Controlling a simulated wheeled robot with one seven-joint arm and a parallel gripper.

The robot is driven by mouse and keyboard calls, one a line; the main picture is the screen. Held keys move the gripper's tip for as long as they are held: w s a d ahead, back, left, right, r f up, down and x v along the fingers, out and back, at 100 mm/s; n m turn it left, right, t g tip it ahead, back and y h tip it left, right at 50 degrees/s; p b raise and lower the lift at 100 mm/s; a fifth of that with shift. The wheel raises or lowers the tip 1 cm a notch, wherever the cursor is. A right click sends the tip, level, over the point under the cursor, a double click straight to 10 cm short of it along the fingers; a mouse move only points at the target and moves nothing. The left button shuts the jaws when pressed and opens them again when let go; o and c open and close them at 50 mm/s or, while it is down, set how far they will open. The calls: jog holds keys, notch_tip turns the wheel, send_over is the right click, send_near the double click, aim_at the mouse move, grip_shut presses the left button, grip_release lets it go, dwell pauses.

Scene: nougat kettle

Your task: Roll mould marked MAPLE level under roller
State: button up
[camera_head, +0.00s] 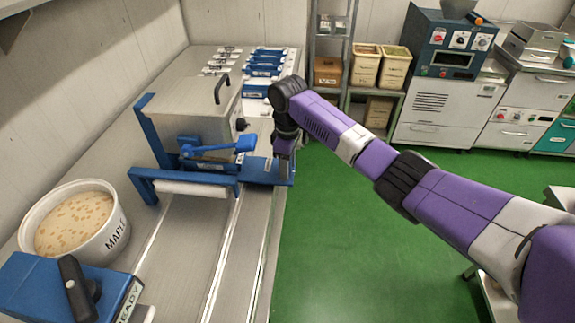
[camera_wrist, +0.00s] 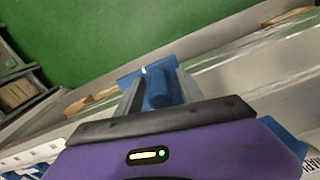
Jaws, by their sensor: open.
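A round white tub marked MAPLE (camera_head: 112,240), filled with beige nutty mass, stands at the left of the steel bench. The white roller (camera_head: 190,189) sits in a blue frame (camera_head: 143,182) in front of a steel box with a blue lever (camera_head: 222,148). My gripper (camera_head: 284,172) points down at the right end of the blue base plate (camera_head: 258,172). In the wrist view my gripper (camera_wrist: 155,88) is open, with a blue upright part (camera_wrist: 157,90) between or just beyond its fingers. I cannot tell whether they touch it.
A blue box marked READY (camera_head: 50,290) with a black handle is at the near left. Several blue and white trays (camera_head: 265,62) lie at the bench's far end. Rails run along the bench (camera_head: 232,255). Green floor (camera_head: 340,240) lies free to the right.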

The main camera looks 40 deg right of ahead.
grip_shut()
dwell(1.4)
